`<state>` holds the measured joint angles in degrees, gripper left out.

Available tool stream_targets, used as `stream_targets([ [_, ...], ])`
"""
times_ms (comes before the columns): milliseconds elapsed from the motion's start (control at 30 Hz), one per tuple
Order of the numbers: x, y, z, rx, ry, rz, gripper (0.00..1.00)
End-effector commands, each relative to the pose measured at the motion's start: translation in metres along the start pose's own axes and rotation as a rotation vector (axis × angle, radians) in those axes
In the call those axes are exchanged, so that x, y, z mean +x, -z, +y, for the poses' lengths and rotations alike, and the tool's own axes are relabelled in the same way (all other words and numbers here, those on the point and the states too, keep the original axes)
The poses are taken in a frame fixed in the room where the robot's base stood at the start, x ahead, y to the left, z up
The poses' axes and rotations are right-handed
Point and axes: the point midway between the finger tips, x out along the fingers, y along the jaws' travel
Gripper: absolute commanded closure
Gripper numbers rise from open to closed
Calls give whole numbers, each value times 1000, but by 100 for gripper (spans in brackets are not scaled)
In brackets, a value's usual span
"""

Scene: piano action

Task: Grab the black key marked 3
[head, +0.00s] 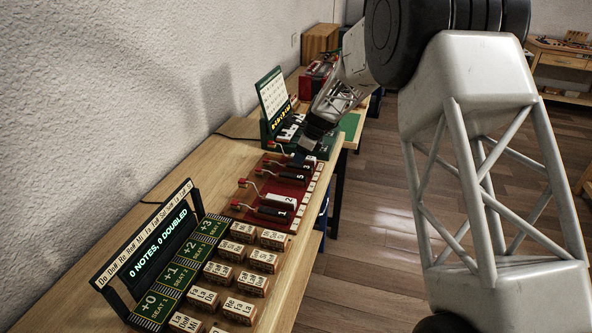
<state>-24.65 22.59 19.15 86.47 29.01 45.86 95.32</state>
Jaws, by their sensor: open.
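The red key rack (268,205) stands on the wooden table and carries black and white bars with wire handles. The black key marked 3 (296,178) appears to lie in its far half, near another dark bar; the small numerals are hard to read. Bars marked 1 (281,211) and 2 (283,198) lie nearer. My gripper (312,141) is open, pointing down and left above the far end of the rack, apart from the key. Its fingertips are small and partly lost against the dark things behind. I see nothing held.
A green stand with a keyboard and white panel (272,98) is behind the rack. In front are several lettered wooden blocks (262,257), a green seat board (170,272) and a lit display (158,243). The wall bounds the left; the table edge is at right.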

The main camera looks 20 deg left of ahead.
Motion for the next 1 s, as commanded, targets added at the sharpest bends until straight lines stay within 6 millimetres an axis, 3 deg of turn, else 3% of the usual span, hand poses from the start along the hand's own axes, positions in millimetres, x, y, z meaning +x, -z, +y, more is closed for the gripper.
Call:
stream_targets([
  [133,10,0,0,0,-1,0,44],
  [567,14,0,-1,0,0,0,44],
  [1000,57,2,-4,-1,0,1,44],
])
